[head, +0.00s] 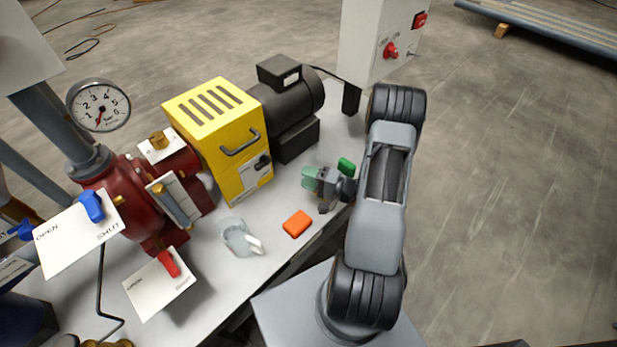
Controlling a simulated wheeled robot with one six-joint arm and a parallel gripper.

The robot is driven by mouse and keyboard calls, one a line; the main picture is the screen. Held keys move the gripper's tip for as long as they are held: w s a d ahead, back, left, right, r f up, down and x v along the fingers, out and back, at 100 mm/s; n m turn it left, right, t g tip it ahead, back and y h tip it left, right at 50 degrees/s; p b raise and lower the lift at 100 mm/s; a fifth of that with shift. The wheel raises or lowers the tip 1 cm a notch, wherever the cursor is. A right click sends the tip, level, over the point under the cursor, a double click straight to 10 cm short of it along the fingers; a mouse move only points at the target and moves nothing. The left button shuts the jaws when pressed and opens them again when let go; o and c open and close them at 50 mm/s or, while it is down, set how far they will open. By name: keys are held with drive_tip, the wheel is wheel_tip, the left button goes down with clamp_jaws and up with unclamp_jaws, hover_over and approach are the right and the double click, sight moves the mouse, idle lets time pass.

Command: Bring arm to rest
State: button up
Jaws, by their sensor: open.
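My gripper (327,172) is at the end of my grey and black arm, right of centre in the head view. Its two green-tipped fingers stand apart, and I see nothing held between them. It is over the right edge of the light workbench (205,285), near the black motor and the yellow box. The arm is folded, with its upper link rising from my base at the bottom to a joint near the top.
An orange block (297,224) and a clear jug (237,238) stand on the bench below left of my gripper. The yellow box (228,135), black motor (290,105), red pump (125,195) and white switch box (378,40) stand around it. Open floor lies to the right.

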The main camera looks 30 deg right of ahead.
idle(0.4)
drive_tip(key=w+d+r+n+g+h+p, duration=0.1)
drive_tip(key=w+r+n+h+p, duration=0.2)
drive_tip(key=r+h, duration=0.35)
drive_tip(key=w+d+r+n+g+h+p, duration=0.25)
drive_tip(key=w+r+h, duration=0.2)
drive_tip(key=r, duration=0.35)
drive_tip(key=s+a+r+n+g+p, duration=0.2)
drive_tip(key=s+a+r, duration=0.4)
drive_tip(key=s, duration=0.4)
drive_tip(key=s+a+r+n+g+p, duration=0.2)
drive_tip(key=s+a+r+g, duration=0.2)
drive_tip(key=s+a+r, duration=0.2)
drive_tip(key=s+r, duration=0.2)
drive_tip(key=s, duration=0.2)
drive_tip(key=shift+a+r+n+h, duration=0.25)
drive_tip(key=shift+r+n+h, duration=0.05)
drive_tip(key=shift+n, duration=0.05)
drive_tip(key=shift+g, duration=0.25)
drive_tip(key=shift+c, duration=0.5)
